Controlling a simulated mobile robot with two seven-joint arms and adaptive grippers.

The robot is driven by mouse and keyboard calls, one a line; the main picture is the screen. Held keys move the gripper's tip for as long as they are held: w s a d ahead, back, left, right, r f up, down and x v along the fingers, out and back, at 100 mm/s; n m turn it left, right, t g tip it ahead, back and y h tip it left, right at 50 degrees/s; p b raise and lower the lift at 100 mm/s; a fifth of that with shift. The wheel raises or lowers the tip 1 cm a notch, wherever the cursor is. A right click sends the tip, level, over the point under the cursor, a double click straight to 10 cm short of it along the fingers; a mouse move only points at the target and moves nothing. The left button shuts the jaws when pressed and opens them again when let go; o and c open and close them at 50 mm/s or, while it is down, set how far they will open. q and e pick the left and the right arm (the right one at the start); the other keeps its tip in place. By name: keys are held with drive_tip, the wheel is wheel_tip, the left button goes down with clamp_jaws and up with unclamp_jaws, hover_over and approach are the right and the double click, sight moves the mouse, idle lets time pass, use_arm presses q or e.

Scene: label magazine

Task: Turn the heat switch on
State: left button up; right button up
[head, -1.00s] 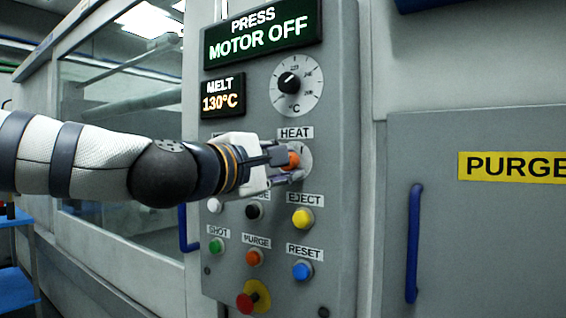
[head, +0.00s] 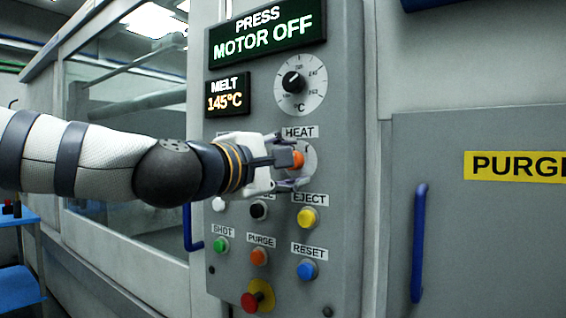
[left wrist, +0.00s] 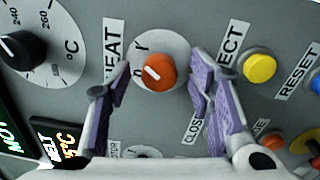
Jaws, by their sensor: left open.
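The heat switch is an orange knob (head: 298,160) on a round pale plate under the HEAT label (head: 300,132). In the left wrist view the orange knob (left wrist: 160,72) shows a short white line on its face, with marks on the plate beside it. I cannot tell for sure which mark the line points at. My left gripper (head: 290,166) is at the knob. In the left wrist view its purple-padded fingers (left wrist: 158,80) are open, one on each side of the knob, with gaps between. My right gripper is not in view.
A black temperature dial (head: 294,83) sits above, and the melt display (head: 226,95) reads 145°C. Yellow eject (head: 307,217), blue reset (head: 307,269) and other buttons lie close below. A red knob (head: 253,300) is at the bottom. A blue handle (head: 418,243) stands out at right.

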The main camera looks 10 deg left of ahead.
use_arm(q)
drive_tip(key=v, duration=1.2)
drive_tip(key=shift+f, duration=0.1)
drive_tip(key=w+d+f+m+g+y, duration=0.1)
drive_tip(key=w+f+g, duration=0.1)
drive_tip(key=f, duration=0.7)
drive_tip(key=w+d+f+m+g, duration=0.1)
drive_tip(key=w+d+f+g, duration=0.1)
drive_tip(key=f, duration=0.6)
drive_tip(key=s+f+m+g+y, duration=0.1)
drive_tip(key=s+f+m+g, duration=0.1)
drive_tip(key=f, duration=0.8)
drive_tip(key=s+f+m+g+y, duration=0.1)
drive_tip(key=s+f+m+g, duration=0.15)
drive_tip(key=f, duration=0.85)
drive_tip(key=s+a+f+m+g+y, duration=0.1)
drive_tip(key=s+a+f+m+g, duration=0.15)
drive_tip(key=s+f, duration=0.75)
drive_tip(key=s+a+f+m+g+y, duration=0.1)
drive_tip(key=s+a+f+m+g, duration=0.2)
drive_tip(key=s+f, duration=0.4)
drive_tip(key=s+a+f+m+g+y, duration=0.1)
drive_tip(key=s+a+f+m+g, duration=0.2)
drive_tip(key=s+f, duration=0.4)
drive_tip(key=s+a+g, duration=0.1)
drive_tip(key=s, duration=0.7)
drive_tip(key=shift+s+a+y, duration=0.25)
drive_tip(key=shift+a+y, duration=0.05)
drive_tip(key=shift+y, duration=0.1)
